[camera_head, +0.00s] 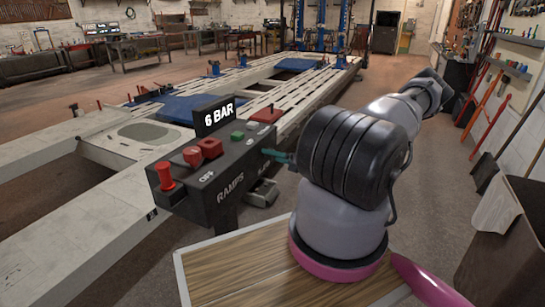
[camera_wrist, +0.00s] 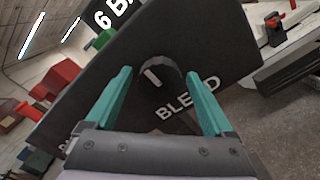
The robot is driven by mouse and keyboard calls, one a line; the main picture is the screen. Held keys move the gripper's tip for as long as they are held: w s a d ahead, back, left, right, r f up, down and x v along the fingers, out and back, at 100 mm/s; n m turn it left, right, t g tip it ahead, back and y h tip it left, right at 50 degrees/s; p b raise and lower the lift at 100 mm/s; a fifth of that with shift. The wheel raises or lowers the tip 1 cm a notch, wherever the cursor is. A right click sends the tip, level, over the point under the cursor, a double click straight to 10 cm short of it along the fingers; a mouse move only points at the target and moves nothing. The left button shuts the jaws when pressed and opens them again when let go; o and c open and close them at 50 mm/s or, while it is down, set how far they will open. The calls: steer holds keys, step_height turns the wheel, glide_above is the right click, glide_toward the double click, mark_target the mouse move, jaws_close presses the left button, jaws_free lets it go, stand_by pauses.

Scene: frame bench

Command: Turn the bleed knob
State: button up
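The bleed knob (camera_wrist: 158,77) is a dark round knob with a pale pointer line, on the black face of the control box above the word BLEED in the wrist view. My gripper (camera_wrist: 160,82) has two teal fingers spread apart, one on each side of the knob. I cannot tell whether they touch it. In the head view the teal fingertips (camera_head: 278,156) are at the right end of the control box (camera_head: 222,172), and the knob is hidden there.
The box carries a red mushroom button (camera_head: 165,177), other red and green buttons and a 6 BAR display (camera_head: 214,117). A long pale frame bench (camera_head: 140,135) stands behind. A bin (camera_head: 505,255) and wall tools are at the right.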

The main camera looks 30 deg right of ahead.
steer(key=c, duration=1.2)
steer(key=shift+n, duration=0.4)
steer(key=n, duration=0.2)
steer(key=shift+d+n, duration=0.1)
steer(key=shift+n, duration=0.3)
steer(key=n, duration=0.4)
steer(key=shift+n, duration=0.3)
steer(key=n, duration=0.4)
steer(key=shift+d, duration=0.1)
steer(key=shift+w+n, duration=0.1)
steer(key=shift+n, duration=2.1)
